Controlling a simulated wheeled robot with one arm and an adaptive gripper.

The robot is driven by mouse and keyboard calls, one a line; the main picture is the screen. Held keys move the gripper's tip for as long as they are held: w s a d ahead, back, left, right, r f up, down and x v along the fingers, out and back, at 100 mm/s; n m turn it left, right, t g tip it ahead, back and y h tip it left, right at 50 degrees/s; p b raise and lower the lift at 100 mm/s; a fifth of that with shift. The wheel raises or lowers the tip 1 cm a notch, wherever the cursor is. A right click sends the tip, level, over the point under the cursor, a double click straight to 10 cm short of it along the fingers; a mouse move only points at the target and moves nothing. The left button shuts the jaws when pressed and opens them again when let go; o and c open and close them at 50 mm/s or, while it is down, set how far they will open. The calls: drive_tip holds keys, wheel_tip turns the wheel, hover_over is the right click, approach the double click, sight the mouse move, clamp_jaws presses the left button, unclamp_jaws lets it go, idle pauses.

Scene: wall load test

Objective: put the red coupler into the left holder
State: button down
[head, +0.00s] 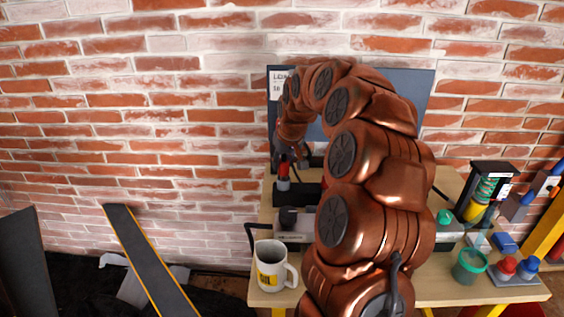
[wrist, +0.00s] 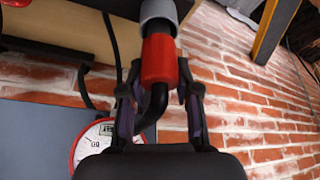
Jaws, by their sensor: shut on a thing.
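The red coupler (wrist: 160,60) stands between the fingers of my gripper (wrist: 159,72) in the wrist view, and the gripper is shut on it. A black bent hose (wrist: 156,103) runs from its near end. A light grey collar (wrist: 158,12) meets its far end; I cannot tell whether it is part of the coupler or a socket. In the head view the red coupler (head: 284,169) points down, the grey piece (head: 283,184) under it, at the left end of a black block (head: 300,195). My gripper (head: 285,158) is small and dark there. My arm hides the block's right side.
A white mug (head: 266,278) stands at the bench's front left. A grey box (head: 295,232) with a dark knob sits behind it. A red-rimmed gauge (wrist: 95,142) shows on the panel (head: 418,90). Bottles and a green cup (head: 469,266) stand right.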

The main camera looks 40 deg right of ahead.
drive_tip(key=shift+f+b, duration=0.5)
drive_tip(key=shift+f, duration=0.3)
idle(0.6)
drive_tip(key=c, duration=0.7)
unclamp_jaws()
drive_tip(key=shift+c, duration=0.2)
drive_tip(key=o, duration=0.5)
drive_tip(key=shift+r, duration=0.15)
drive_tip(key=shift+r+p, duration=1.2)
drive_tip(key=shift+r, duration=2.7)
